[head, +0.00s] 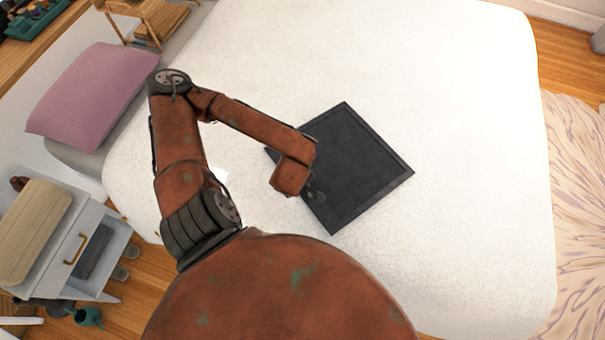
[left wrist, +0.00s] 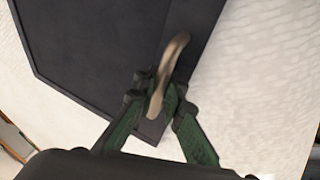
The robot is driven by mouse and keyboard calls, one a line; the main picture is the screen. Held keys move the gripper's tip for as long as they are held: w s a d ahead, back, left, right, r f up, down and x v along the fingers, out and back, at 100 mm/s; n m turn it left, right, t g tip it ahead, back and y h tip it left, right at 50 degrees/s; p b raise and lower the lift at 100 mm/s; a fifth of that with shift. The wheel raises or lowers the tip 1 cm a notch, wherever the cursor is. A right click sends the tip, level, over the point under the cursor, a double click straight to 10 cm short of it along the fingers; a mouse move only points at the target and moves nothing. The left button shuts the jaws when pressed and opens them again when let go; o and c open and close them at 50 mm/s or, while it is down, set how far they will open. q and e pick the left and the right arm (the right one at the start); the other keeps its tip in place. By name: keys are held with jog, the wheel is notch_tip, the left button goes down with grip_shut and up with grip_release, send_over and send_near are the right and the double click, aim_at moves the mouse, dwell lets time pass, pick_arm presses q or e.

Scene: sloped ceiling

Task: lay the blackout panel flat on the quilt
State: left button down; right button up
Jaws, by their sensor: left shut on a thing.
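The blackout panel (head: 358,165) is a dark, framed square over the middle of the white quilt (head: 450,90). It looks nearly level, but I cannot tell whether all of it touches the quilt. My left gripper (head: 316,194) is at the panel's left edge, partly hidden under my arm. A curved beige piece shows between the fingers. My right gripper is not in view.
A mauve pillow (head: 92,95) and a wooden rack (head: 150,20) lie to the upper left. A white nightstand (head: 60,240) with an open drawer stands left of the bed. The quilt is clear around the panel. A patterned rug (head: 580,190) is at the right.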

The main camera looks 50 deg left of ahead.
pick_arm(q)
jog(key=c, duration=1.9)
grip_release()
jog(key=shift+c, duration=0.2)
jog(key=shift+r, duration=0.1)
